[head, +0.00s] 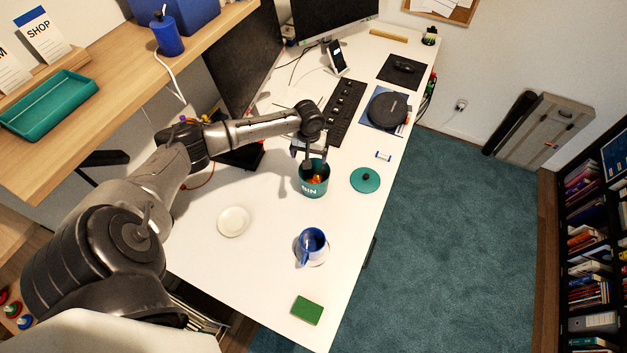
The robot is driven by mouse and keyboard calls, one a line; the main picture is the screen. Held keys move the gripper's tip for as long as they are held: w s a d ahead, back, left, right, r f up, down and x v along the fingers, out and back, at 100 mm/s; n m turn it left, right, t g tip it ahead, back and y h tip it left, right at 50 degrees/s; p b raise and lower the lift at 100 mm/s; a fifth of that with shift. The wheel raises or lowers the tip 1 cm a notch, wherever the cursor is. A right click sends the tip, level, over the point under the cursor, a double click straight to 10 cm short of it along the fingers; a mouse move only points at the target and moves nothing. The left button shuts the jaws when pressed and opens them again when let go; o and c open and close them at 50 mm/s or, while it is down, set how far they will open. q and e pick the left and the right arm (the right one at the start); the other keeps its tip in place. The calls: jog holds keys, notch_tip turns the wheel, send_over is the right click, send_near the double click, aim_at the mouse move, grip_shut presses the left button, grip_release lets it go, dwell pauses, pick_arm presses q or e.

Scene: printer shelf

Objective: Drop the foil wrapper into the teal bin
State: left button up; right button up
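The teal bin (314,191) stands open on the white desk, with pale lettering on its front. A small orange and yellow crumpled thing (316,179), which looks like the foil wrapper, shows inside the bin's mouth. It is too small to tell whether other things lie with it. My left gripper (309,158) is right above the bin's far rim, pointing down. Its fingers look spread apart, with nothing visible between them. My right gripper is not in view.
A round teal lid (365,180) lies right of the bin. A white plate (233,221), a blue mug (312,243) and a green sponge-like block (307,310) are nearer. A keyboard (346,108) and monitors (333,18) stand beyond. Desk around the bin's front is clear.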

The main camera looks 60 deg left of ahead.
pick_arm(q)
notch_tip(320, 180, up, 12)
jog(key=shift+p, duration=0.4)
dwell(0.7)
